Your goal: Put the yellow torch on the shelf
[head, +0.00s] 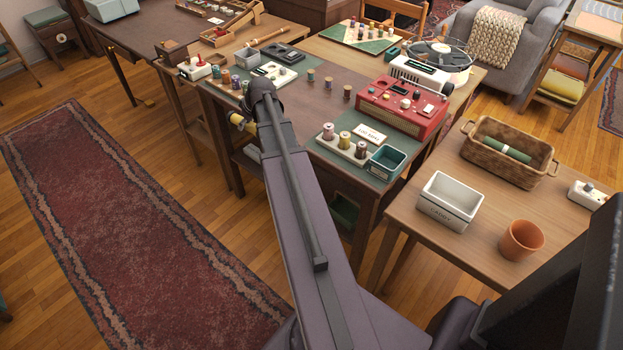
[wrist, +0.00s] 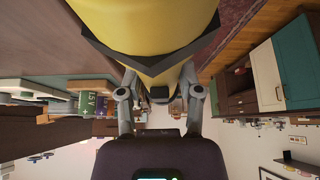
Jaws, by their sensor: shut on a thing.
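The yellow torch (wrist: 150,20) fills the top of the wrist view, very close to the camera. My gripper (wrist: 160,90) is shut on it, with one finger on each side. In the head view a small yellow part of the torch (head: 236,119) shows beside the end of my arm, at the left edge of the dark desk. My arm hides most of the gripper and torch there. A lower shelf (head: 243,157) shows under the desk's left end, partly hidden by my arm. A rack with shelves (head: 572,62) stands at the far right; I cannot tell which shelf is meant.
The desk (head: 300,95) holds spools, a red radio (head: 402,106) and a teal tray (head: 387,162). A side table (head: 400,205) carries a white box (head: 449,200), a basket (head: 509,152) and a terracotta pot (head: 520,240). Floor and a red rug (head: 110,230) lie clear at left.

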